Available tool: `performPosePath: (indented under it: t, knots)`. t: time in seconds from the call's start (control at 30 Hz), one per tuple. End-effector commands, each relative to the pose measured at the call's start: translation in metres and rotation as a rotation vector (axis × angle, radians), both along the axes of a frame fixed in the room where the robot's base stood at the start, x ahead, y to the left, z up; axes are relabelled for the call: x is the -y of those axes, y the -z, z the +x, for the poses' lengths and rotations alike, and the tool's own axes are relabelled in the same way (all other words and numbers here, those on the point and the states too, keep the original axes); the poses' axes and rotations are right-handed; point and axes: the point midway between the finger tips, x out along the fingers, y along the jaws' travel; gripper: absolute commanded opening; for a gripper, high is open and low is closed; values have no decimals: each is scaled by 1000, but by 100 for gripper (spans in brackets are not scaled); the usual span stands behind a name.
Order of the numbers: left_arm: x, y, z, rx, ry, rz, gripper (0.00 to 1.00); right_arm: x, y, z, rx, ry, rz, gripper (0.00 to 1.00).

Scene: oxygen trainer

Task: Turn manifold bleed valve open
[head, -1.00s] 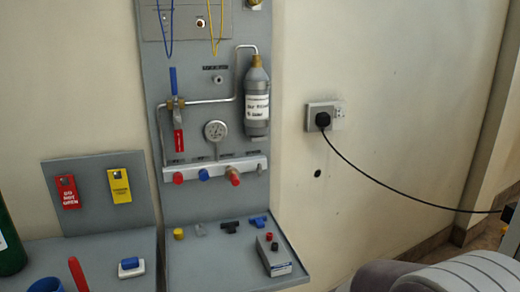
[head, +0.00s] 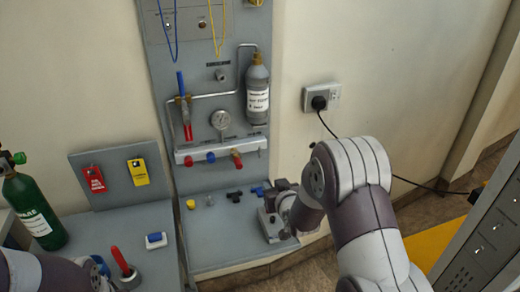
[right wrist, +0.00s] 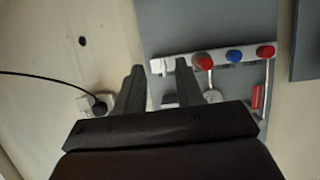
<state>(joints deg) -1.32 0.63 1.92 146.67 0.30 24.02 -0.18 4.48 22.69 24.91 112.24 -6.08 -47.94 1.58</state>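The white manifold bar (head: 245,145) is fixed low on the grey wall panel. It carries a red knob (head: 188,161), a blue knob (head: 211,157) and a red-and-brass knob (head: 236,159); a small fitting (head: 260,152) hangs at its right end. I cannot read which is the bleed valve. My right gripper (head: 283,190) is below and right of the manifold, over the shelf, its fingers unclear there. In the right wrist view my right gripper (right wrist: 160,66) is open and empty, with the manifold's end beyond its fingertips. My left gripper is not in view.
A socket (head: 320,97) with a black cable is to the right. A green cylinder (head: 35,212) stands left. A grey bottle (head: 257,90) and gauge (head: 219,120) are above the manifold.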

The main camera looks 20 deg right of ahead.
Motion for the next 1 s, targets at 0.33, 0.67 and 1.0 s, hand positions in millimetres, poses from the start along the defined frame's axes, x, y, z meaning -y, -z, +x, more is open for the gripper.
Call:
performPosePath:
  t: [0.33, 0.67, 1.0]
  knots:
    - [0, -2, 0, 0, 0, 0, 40, 6, -8, 43, 388, -26, 21, 37]
    - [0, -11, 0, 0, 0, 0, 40, 3, -8, 124, 385, -26, 20, 37]
    - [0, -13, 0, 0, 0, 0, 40, 2, -8, 159, 384, -25, 20, 37]
